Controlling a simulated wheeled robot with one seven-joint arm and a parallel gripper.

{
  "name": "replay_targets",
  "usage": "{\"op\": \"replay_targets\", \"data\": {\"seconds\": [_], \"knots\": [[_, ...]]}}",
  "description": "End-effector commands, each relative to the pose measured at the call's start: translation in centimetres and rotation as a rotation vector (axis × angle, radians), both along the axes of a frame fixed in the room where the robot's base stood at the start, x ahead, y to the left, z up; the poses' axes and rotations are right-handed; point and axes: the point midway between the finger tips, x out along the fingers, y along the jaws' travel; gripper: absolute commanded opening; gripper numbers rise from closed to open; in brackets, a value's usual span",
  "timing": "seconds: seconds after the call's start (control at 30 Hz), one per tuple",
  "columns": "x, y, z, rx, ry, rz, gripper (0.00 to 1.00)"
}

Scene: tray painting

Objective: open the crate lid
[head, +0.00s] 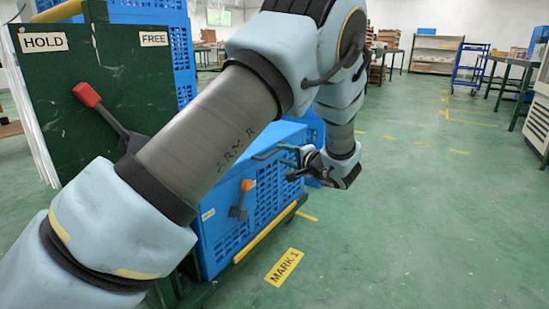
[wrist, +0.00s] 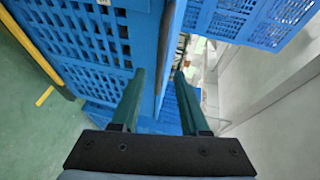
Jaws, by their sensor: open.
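A blue perforated crate (head: 270,195) stands low in the middle of the head view, partly behind my arm. An orange-knobbed lever (head: 242,200) is on its near side. The crate's top and lid are largely hidden by my arm, so I cannot tell how the lid sits. My gripper (head: 272,157) is at the crate's upper right part, fingers pointing left.
A green board (head: 130,75) with HOLD and FREE labels and a red-handled lever (head: 95,103) stands at left. Taller blue crates (head: 183,55) are behind it. A yellow MARK 1 plate (head: 284,267) lies on the floor. The green floor at right is clear.

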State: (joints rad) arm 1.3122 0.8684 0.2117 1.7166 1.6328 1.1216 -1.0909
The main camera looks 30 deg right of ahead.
Motion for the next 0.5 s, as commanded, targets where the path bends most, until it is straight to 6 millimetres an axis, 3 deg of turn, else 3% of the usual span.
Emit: {"op": "replay_targets", "data": {"seconds": [0.23,0.5], "knots": [[4.0,0.5,-1.0,0.000,0.000,0.003,0.45],[5.5,0.6,-1.1,0.000,0.001,0.001,0.45]]}}
